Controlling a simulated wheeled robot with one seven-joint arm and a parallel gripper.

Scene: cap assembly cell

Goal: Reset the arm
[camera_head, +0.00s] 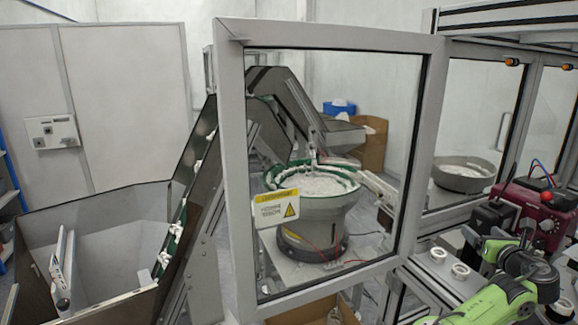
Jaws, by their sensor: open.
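My gripper is not in view, and no part that I can surely call my own arm shows. A green and dark grey jointed arm (503,300) shows at the lower right beside the machine frame. I cannot tell from this view whose arm it is, and its end is cut off or hidden.
A large grey hopper (108,225) stands at the left, with a sloping conveyor (190,200) carrying white caps. A framed glass panel (235,130) stands before a round feeder bowl (318,207). White ring-shaped parts (460,270) sit at the right. Cartons (372,142) stand behind.

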